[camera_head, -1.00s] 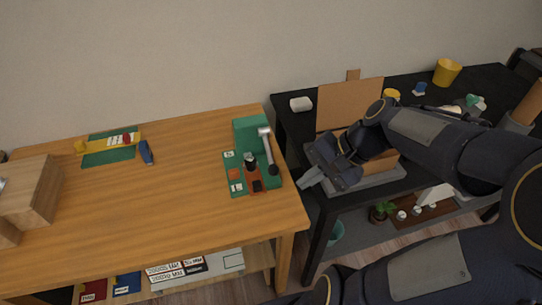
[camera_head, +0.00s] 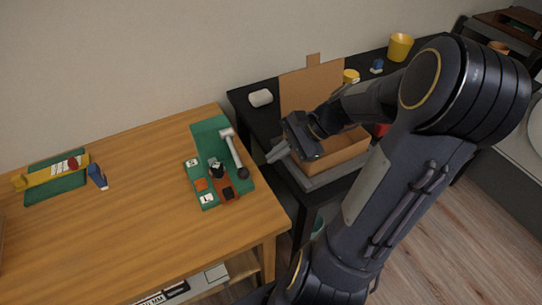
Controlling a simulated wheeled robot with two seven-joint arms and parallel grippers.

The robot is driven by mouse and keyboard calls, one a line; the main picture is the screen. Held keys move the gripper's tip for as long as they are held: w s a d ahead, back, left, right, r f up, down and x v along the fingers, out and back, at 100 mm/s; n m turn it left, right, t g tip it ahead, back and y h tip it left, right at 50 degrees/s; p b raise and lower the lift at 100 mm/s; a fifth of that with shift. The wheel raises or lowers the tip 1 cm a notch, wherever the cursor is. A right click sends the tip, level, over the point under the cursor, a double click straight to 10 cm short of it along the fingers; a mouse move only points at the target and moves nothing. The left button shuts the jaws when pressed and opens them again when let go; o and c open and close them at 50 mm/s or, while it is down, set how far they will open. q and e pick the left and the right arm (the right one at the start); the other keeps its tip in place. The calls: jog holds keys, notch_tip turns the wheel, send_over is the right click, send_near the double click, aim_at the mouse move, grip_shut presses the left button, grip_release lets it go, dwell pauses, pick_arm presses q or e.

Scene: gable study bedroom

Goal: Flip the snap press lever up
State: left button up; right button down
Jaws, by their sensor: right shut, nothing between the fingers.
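The snap press (camera_head: 213,148) stands on its green base near the right edge of the wooden table. Its grey lever (camera_head: 233,147) runs from the top of the press down to a dark knob (camera_head: 243,173) at the lower right, so the lever is down. My right gripper (camera_head: 272,157) is shut and empty. It is to the right of the lever, apart from it, in front of the open cardboard box. My left gripper is not in view.
The wooden table (camera_head: 120,228) has clear room left of the press. A green mat (camera_head: 55,185) with a yellow tool and a blue object (camera_head: 97,176) lie at the left. The dark table holds a cardboard box (camera_head: 342,149), a white item (camera_head: 260,98) and a yellow cup (camera_head: 400,47).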

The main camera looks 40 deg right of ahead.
jog(key=b+x, duration=0.1)
jog(key=x, duration=0.7)
jog(key=shift+s+r+p, duration=0.1)
jog(key=shift+r+p, duration=0.2)
jog(key=shift+p, duration=0.15)
jog(key=shift+s+r+g+p, duration=0.2)
jog(key=shift+r+g+p, duration=0.2)
jog(key=shift+p, duration=0.85)
notch_tip(320, 180, up, 10)
jog(key=m+g+y+p, duration=0.1)
jog(key=m+g+p, duration=0.2)
jog(key=p, duration=1.6)
jog(key=shift+g, duration=1.1)
jog(key=shift+r, duration=0.15)
